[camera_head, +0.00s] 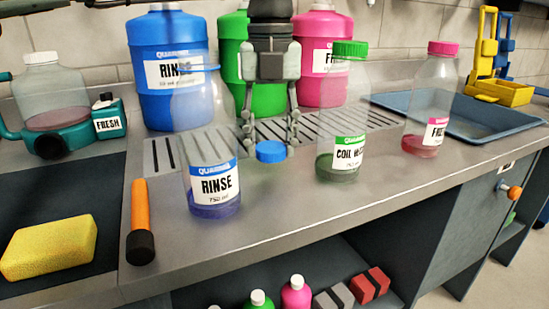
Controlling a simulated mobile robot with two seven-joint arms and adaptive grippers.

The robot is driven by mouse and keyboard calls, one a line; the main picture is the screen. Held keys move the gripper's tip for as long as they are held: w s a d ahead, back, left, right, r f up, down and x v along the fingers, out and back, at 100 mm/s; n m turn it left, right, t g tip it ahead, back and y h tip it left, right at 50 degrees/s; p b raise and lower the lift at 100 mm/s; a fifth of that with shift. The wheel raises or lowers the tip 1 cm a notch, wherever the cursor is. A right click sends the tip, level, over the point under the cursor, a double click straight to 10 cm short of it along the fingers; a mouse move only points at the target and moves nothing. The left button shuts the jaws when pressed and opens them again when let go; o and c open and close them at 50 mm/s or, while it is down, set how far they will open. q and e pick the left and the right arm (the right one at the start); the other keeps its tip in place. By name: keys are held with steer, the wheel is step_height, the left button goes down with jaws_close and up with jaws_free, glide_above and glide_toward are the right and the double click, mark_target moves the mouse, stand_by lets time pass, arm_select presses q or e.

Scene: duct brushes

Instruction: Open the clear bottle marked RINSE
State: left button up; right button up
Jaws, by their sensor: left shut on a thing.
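The clear bottle marked RINSE (212,184) stands upright on the metal counter. It has a blue-and-white label and a little blue liquid at the bottom. No cap sits on its neck, which shows against the blue jug behind. My left gripper (270,149) reaches down from the top, just right of the bottle and apart from it. Its two fingers are shut on a blue cap (270,152), held low in front of the drain grate. My right gripper is out of view.
A clear COIL bottle (347,140) with a green cap and a pink-capped bottle (435,100) stand to the right. Large jugs, including a blue RINSE jug (165,115), stand behind. An orange-and-black tool (140,220) and a yellow sponge (48,246) lie left. The front-right counter is clear.

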mark_target(271, 146)
arm_select(q)
steer(key=shift+f, duration=1.75)
steer(key=shift+f, duration=0.15)
steer(key=o, duration=1.3)
